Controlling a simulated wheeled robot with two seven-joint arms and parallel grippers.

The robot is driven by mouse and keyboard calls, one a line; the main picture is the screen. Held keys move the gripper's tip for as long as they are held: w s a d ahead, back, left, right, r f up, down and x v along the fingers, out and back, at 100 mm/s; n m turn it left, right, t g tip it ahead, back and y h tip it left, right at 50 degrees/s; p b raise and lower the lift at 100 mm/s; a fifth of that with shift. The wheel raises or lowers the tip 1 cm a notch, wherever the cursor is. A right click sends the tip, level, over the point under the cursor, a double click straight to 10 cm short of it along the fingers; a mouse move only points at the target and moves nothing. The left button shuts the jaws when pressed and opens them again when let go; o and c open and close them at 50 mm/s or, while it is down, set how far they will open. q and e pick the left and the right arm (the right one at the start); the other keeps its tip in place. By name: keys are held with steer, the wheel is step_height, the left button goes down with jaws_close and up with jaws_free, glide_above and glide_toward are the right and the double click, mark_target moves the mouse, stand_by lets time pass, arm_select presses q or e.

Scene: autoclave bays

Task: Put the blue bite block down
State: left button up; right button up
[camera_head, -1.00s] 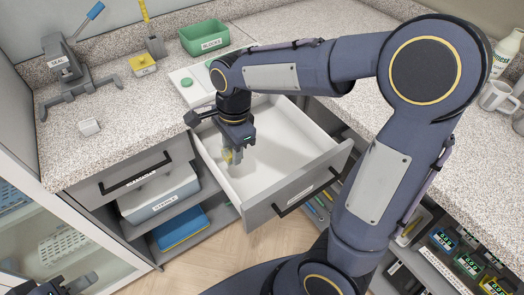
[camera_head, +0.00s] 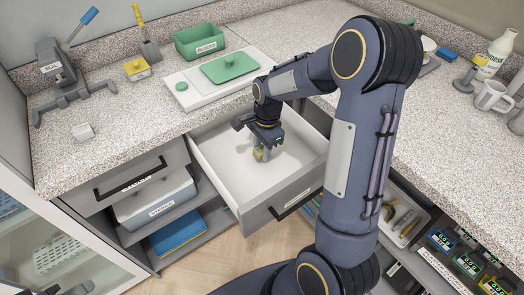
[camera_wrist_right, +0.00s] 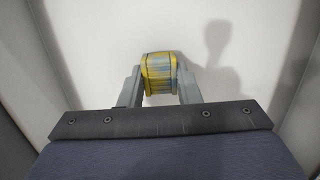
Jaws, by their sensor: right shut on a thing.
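My right gripper (camera_head: 262,155) reaches down into the open white drawer (camera_head: 222,172). It is shut on a small rounded thing (camera_wrist_right: 160,72), yellow with grey-blue bands, which looks more yellow than blue. In the wrist view the thing sits between both fingertips above the white drawer floor. Whether it touches the floor I cannot tell. The green bin marked BLOCKS (camera_head: 202,41) stands at the back of the counter; its inside shows nothing clear. My left gripper (camera_head: 82,287) shows only in part at the bottom left corner.
A mug (camera_head: 491,95) and bottle (camera_head: 497,52) stand at right. The drawer walls surround my right gripper.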

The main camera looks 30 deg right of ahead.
steer(key=shift+f, duration=0.65)
steer(key=shift+f, duration=0.15)
steer(key=o, duration=1)
steer(key=shift+c, duration=0.2)
